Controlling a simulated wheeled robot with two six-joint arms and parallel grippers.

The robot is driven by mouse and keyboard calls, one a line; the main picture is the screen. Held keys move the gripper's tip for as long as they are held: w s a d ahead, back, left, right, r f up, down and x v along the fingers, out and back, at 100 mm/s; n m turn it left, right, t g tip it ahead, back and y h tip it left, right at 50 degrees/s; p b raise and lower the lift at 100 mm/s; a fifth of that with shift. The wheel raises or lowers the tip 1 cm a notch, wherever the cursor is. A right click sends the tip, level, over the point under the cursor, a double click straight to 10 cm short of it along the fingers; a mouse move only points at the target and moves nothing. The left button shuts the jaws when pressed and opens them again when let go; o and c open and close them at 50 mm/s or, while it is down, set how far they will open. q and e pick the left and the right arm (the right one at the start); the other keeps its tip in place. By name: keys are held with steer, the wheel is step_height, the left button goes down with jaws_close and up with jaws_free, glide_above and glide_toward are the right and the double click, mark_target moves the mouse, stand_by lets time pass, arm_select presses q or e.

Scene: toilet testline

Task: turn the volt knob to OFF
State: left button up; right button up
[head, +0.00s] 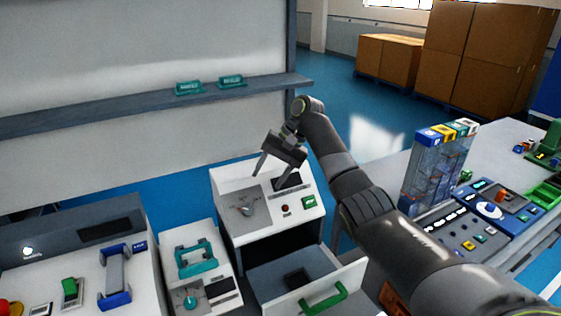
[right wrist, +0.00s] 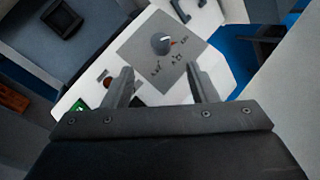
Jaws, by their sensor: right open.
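The volt knob (head: 245,209) is a small round grey knob on a grey square plate on the sloped top of a white box. The marks are too small to read. My right gripper (head: 270,177) is open and empty above the box, its fingers pointing down. In the right wrist view the fingers (right wrist: 158,82) stand wide apart, and no contact with the knob shows. My left gripper is out of view.
Below the knob box, a drawer (head: 347,276) with a green handle (head: 324,299) stands open and holds a dark block. A teal-handled unit (head: 196,257) stands left of the box. A clear rack (head: 436,175) and a blue panel (head: 487,211) stand on the right table.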

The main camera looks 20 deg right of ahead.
steer(key=b+v, duration=0.1)
steer(key=v, duration=0.5)
steer(key=shift+r, duration=0.1)
stand_by(0.3)
